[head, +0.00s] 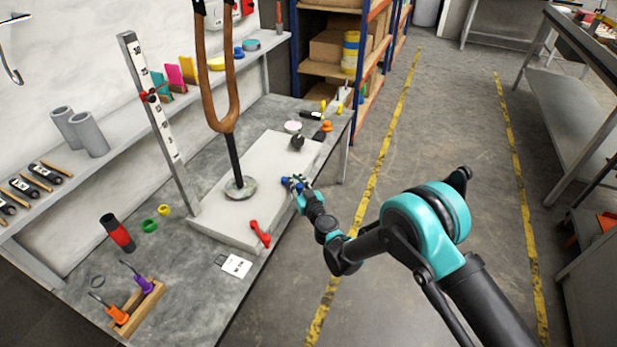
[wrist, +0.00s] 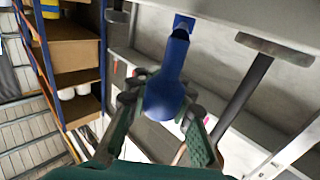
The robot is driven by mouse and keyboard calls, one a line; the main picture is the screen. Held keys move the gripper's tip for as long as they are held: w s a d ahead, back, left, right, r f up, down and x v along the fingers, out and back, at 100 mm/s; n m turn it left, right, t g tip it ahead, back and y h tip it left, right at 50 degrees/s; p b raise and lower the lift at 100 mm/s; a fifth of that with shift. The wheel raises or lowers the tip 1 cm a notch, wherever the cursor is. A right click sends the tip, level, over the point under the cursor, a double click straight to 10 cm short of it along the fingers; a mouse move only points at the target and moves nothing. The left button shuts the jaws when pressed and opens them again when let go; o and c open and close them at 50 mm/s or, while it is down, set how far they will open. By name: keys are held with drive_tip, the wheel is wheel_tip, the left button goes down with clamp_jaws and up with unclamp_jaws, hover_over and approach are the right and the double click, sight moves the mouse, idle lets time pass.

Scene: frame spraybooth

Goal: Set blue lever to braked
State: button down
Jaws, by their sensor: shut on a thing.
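The blue lever (head: 286,181) is at the right edge of the pale stand base (head: 283,160) in the head view, mostly hidden by my gripper (head: 298,186). In the wrist view the blue lever (wrist: 172,68) has a narrow neck and a wide rounded end. My gripper (wrist: 162,106) is shut on that wide end, one finger on each side. Any marking for the braked position cannot be made out.
A red lever (head: 260,234) sits on the base's near edge, and a black knob (head: 297,142) further back. A brown fork (head: 222,115) stands on a post, beside an upright scale (head: 158,120). A white card (head: 234,265) lies in front. The floor at right is clear.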

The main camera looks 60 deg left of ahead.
sight(298, 189)
drive_tip(key=shift+s+m+t, duration=0.2)
drive_tip(key=shift+m+t, duration=0.2)
drive_tip(key=shift+t, duration=0.2)
drive_tip(key=c, duration=1.3)
unclamp_jaws()
drive_tip(key=shift+c, duration=0.2)
drive_tip(key=d, duration=0.7)
drive_tip(key=shift+s+d, duration=0.25)
drive_tip(key=shift+s, duration=0.05)
